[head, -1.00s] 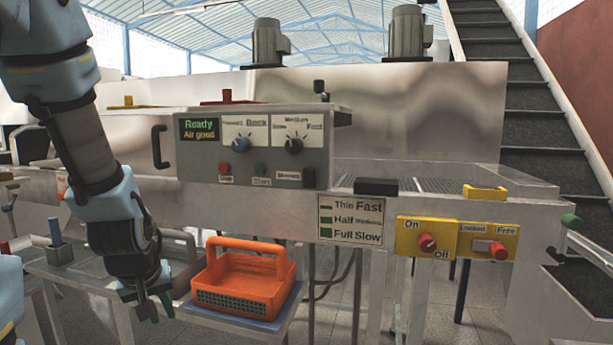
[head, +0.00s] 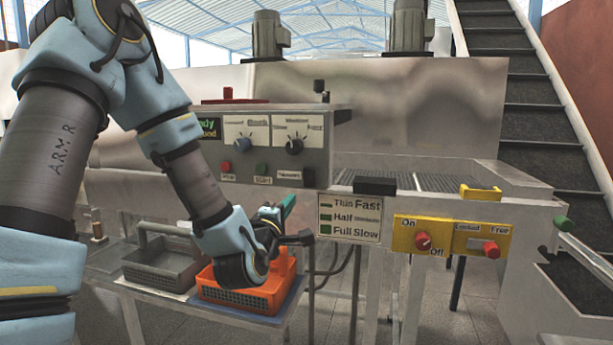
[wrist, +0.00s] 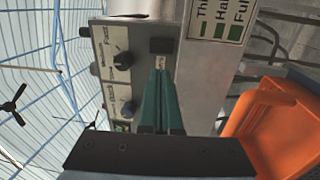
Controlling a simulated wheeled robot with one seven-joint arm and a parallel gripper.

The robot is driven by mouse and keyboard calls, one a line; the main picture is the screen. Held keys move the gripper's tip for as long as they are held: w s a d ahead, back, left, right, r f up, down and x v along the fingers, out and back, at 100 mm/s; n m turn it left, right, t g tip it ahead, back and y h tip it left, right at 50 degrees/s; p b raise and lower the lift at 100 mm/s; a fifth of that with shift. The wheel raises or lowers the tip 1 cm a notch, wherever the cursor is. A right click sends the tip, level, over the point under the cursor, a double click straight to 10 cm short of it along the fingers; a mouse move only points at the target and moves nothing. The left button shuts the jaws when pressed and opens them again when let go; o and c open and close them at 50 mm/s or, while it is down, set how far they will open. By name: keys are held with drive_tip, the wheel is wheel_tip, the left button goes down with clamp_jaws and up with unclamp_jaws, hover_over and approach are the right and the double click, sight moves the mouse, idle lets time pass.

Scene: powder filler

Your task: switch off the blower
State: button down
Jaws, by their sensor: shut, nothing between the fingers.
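A grey control panel (head: 262,165) carries a blue knob (head: 244,146), a black knob (head: 295,147), a red button (head: 226,166), a green button (head: 261,168) and a square black switch (head: 309,176). The small label beside the black switch is too small to read surely. My gripper (head: 290,201) is just below the panel's lower edge, left of the black switch. In the wrist view my gripper (wrist: 161,73) is shut and empty, its green fingers pointing at the black switch (wrist: 162,45), with a visible gap. A red On/Off knob (head: 423,241) sits on a yellow plate.
An orange basket (head: 284,297) and a grey basket (head: 158,268) stand on a low shelf below my arm. A Thin/Half/Full speed sign (head: 350,218) is right of my gripper. A red Locked/Free knob (head: 491,250) is farther right. My arm hides the display's left part.

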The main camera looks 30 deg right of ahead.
drive_tip(key=shift+s+r, duration=0.1)
drive_tip(key=shift+r, duration=0.2)
drive_tip(key=shift+d, duration=0.1)
drive_tip(key=p, duration=0.7)
approach(310, 174)
drive_tip(key=x, duration=0.5)
drive_tip(key=shift+w+d+r, duration=0.25)
drive_tip(key=shift+w, duration=0.05)
drive_tip(key=shift+w+d+f, duration=0.1)
drive_tip(key=shift+w+d, duration=0.25)
drive_tip(key=shift+w, duration=0.05)
